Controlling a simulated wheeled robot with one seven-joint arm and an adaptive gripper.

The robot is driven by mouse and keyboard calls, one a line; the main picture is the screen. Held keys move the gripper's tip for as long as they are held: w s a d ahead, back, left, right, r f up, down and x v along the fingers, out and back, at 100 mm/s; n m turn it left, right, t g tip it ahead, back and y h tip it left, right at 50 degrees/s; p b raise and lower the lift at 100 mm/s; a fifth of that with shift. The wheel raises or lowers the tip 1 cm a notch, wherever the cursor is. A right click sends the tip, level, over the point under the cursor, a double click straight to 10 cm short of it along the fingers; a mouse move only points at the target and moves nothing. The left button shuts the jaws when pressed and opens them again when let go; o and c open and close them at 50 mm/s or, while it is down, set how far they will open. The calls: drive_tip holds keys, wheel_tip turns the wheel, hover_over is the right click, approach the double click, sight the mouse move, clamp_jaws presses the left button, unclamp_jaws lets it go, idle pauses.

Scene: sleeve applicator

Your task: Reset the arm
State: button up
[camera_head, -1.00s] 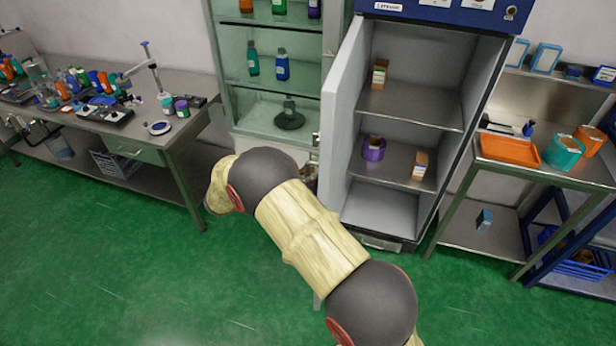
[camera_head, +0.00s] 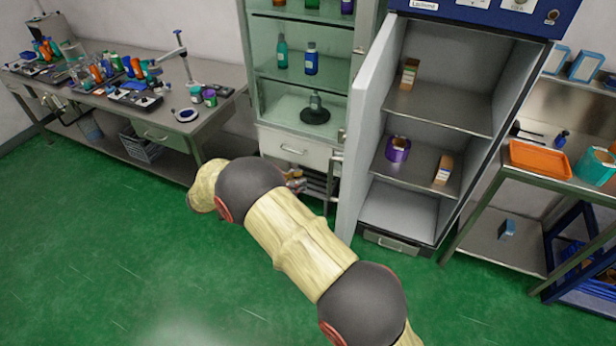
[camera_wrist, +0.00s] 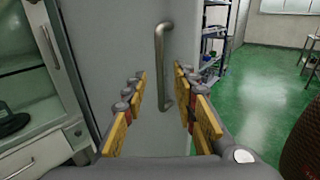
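My gripper (camera_wrist: 160,85) shows in the wrist view with its two yellow-padded fingers apart and nothing held between them. Beyond the fingertips is a grey door (camera_wrist: 105,50) with a vertical metal handle (camera_wrist: 164,65); the handle appears between the fingers in the picture, apart from them. In the head view my arm reaches toward the cabinets, and its links hide most of the gripper. The tall cabinet (camera_head: 435,118) with the blue top stands open, its door (camera_head: 368,130) swung out to the left.
A glass-fronted cabinet (camera_head: 292,149) stands left of the open one. A bench (camera_head: 215,115) with bottles and instruments is at the left. A steel table (camera_head: 560,187) with an orange tray (camera_head: 540,160) is at the right. The green floor (camera_head: 90,240) at the left is clear.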

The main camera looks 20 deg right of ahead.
drive_tip(key=shift+a, duration=0.35)
idle(0.3)
wheel_tip(320, 180, down, 8)
drive_tip(key=s+m+y, duration=0.1)
drive_tip(key=s+y, duration=0.2)
drive_tip(key=s+m+g+y, duration=0.2)
drive_tip(key=s+m+y, duration=0.25)
drive_tip(key=s, duration=0.35)
drive_tip(key=s+r+m+t+y+b, duration=0.2)
drive_tip(key=s+r+m+t+y, duration=0.6)
drive_tip(key=s+r, duration=1.2)
drive_tip(key=r+m+y, duration=0.1)
drive_tip(key=m+y, duration=0.1)
drive_tip(key=m, duration=0.1)
drive_tip(key=shift+d+m+t, duration=0.3)
drive_tip(key=shift+m+t, duration=0.05)
drive_tip(key=shift+t, duration=0.05)
